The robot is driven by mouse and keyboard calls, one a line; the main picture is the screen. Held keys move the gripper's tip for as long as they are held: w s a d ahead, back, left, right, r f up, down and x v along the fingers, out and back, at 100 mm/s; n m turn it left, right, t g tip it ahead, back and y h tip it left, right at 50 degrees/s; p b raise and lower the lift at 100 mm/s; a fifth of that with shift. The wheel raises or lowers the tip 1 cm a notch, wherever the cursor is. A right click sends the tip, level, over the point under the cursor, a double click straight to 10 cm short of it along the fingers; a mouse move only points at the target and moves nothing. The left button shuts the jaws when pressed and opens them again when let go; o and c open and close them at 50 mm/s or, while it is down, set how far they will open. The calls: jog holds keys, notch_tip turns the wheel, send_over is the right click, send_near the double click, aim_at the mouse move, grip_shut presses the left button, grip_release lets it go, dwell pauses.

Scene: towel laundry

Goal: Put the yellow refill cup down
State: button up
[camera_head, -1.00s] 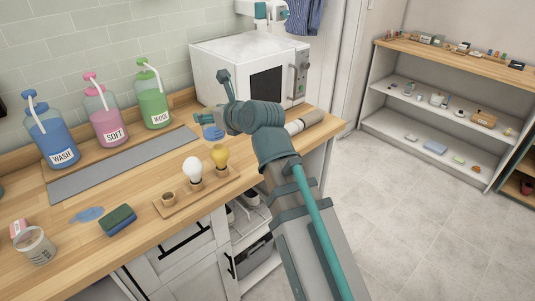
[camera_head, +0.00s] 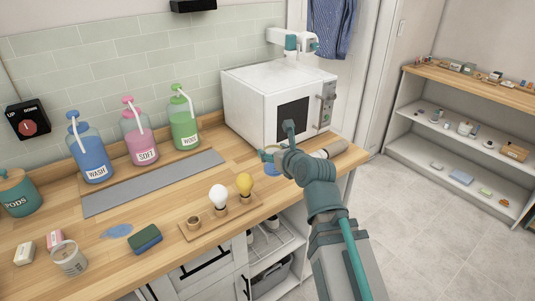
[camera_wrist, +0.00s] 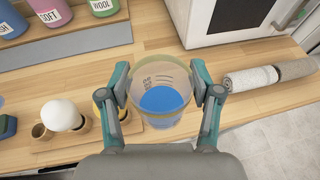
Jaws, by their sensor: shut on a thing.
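The yellow refill cup is a clear cup with a yellowish rim and blue liquid inside (camera_wrist: 160,98). It sits between the fingers of my gripper (camera_wrist: 167,91) in the wrist view, and the gripper is shut on it. In the head view my gripper (camera_head: 270,156) is over the counter in front of the white oven. Only a little of the cup, with some blue, shows there behind the gripper. The cup looks upright. I cannot tell whether its base touches the counter (camera_head: 170,205).
A wooden tray (camera_head: 205,229) with a white bulb (camera_head: 218,195) and a yellow bulb (camera_head: 244,184) stands left of the cup. Rolled towels (camera_wrist: 250,82) lie to its right. The white oven (camera_head: 262,92) is behind. Wash, soft and wool bottles stand at the back left.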

jog(key=shift+w+r+p, duration=0.15)
jog(key=shift+w+p, duration=0.15)
jog(key=shift+p, duration=0.95)
jog(key=shift+w+a+f+p, duration=0.4)
jog(key=shift+w+f+p, duration=0.2)
jog(key=shift+w+f, duration=1.15)
jog(key=shift+w+a+f+p, duration=0.55)
jog(key=shift+w+f, duration=0.8)
jog(key=shift+f, duration=0.85)
jog(key=shift+w+a+f+p, duration=0.3)
jog(key=shift+w+f+p, duration=0.35)
jog(key=shift+w+f, duration=1.1)
jog(key=shift+s+f, duration=0.2)
jog(key=shift+f, duration=0.05)
jog(key=shift+f, duration=0.1)
jog(key=o, duration=1.1)
jog(key=shift+c, duration=0.2)
